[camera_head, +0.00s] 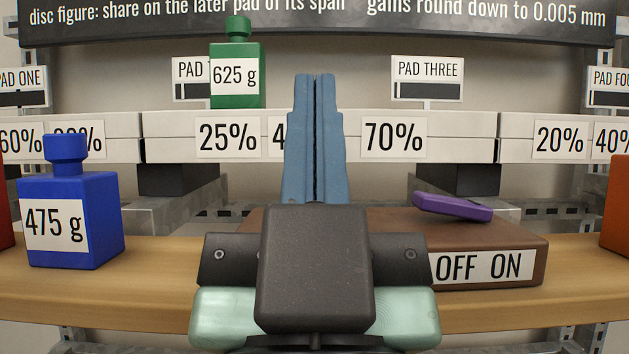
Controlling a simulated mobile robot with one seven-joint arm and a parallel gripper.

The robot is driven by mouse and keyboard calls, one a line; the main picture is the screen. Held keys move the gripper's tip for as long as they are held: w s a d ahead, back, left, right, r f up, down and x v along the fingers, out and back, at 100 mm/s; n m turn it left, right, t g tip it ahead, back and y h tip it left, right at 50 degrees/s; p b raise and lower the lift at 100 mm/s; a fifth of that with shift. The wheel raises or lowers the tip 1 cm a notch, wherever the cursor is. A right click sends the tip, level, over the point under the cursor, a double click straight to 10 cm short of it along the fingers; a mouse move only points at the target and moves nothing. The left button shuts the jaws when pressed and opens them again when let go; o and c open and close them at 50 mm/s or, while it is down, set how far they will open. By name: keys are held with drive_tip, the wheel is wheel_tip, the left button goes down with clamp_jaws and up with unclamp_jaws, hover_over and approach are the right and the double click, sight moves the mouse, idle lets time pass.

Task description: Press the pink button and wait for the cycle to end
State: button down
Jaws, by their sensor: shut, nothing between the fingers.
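My gripper (315,82) is in the middle of the head view, its two blue fingers shut together and pointing away from me. Nothing shows between them. No pink button can be seen; my gripper and its dark body hide part of the scene. A brown box (510,250) labelled OFF ON lies on the wooden shelf, partly behind my gripper. A purple tilted lever (452,206) sits on its top, its left end raised. I cannot tell whether any cycle is running.
A blue 475 g weight (70,215) stands on the wooden shelf (150,265) at left. A green 625 g weight (237,65) stands on the white beam behind, near the 25% label. PAD THREE's sign (427,68) stands behind, right of my fingers.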

idle(0.6)
wheel_tip(320, 180, up, 8)
drive_tip(key=w+p, duration=0.1)
drive_tip(key=p, duration=0.8)
drive_tip(key=w+r+m+g+p, duration=0.1)
drive_tip(key=w+g+p, duration=0.2)
drive_tip(key=p, duration=1)
drive_tip(key=w+r+m+g+p, duration=0.1)
drive_tip(key=w+g+p, duration=0.3)
drive_tip(key=p, duration=1)
drive_tip(key=w+r+m+g+p, duration=0.1)
drive_tip(key=w+m+g+p, duration=0.1)
drive_tip(key=w+p, duration=0.7)
drive_tip(key=shift+d+r+g+y+p, duration=0.25)
drive_tip(key=shift+g+p, duration=0.55)
drive_tip(key=shift+p, duration=1.85)
drive_tip(key=g+p, duration=0.1)
drive_tip(key=p, duration=0.3)
drive_tip(key=shift+s+f+m, duration=0.1)
drive_tip(key=shift+f+m, duration=0.2)
drive_tip(key=s+f+m+g+p, duration=0.3)
drive_tip(key=s+p, duration=0.9)
drive_tip(key=p, duration=1.4)
drive_tip(key=g, duration=0.3)
drive_tip(key=shift+s+a+g, duration=0.15)
drive_tip(key=shift+a+g, duration=0.1)
drive_tip(key=shift+g, duration=0.05)
